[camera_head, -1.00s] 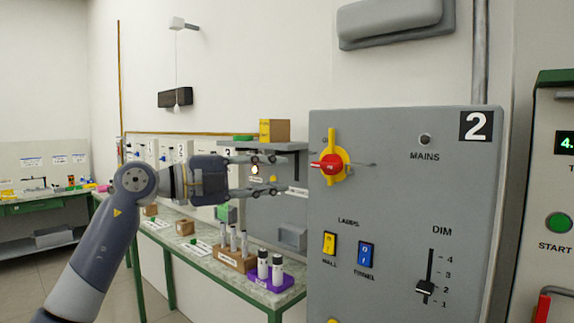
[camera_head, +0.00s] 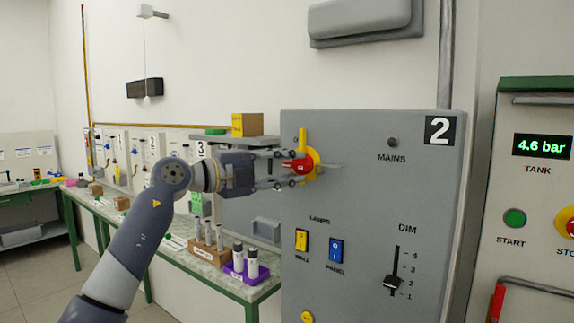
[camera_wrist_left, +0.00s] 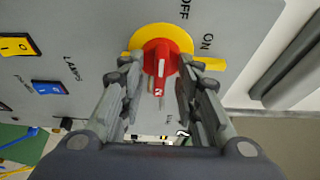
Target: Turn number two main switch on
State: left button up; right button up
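The number two main switch is a red rotary handle (camera_head: 300,166) on a yellow plate (camera_head: 304,143), on the grey panel (camera_head: 375,190) marked 2. In the left wrist view the red handle (camera_wrist_left: 160,62) points up the picture, with OFF and ON printed above and to its right. My left gripper (camera_head: 289,169) is at the switch, its fingers above and below the handle. In the wrist view my left gripper (camera_wrist_left: 159,75) is open, with fingers on both sides of the handle; contact cannot be told. The MAINS lamp (camera_head: 392,142) looks dark. My right gripper is out of view.
Below on the panel are a yellow lamp switch (camera_head: 302,240), a blue one (camera_head: 336,251) and a DIM slider (camera_head: 393,281). A tank panel (camera_head: 535,190) with START and stop buttons stands right. A bench with tubes and a purple rack (camera_head: 246,273) lies behind my left arm.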

pick_arm(q)
jog(key=shift+c, duration=0.6)
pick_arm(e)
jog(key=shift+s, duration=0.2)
pick_arm(q)
jog(key=c, duration=0.5)
grip_shut()
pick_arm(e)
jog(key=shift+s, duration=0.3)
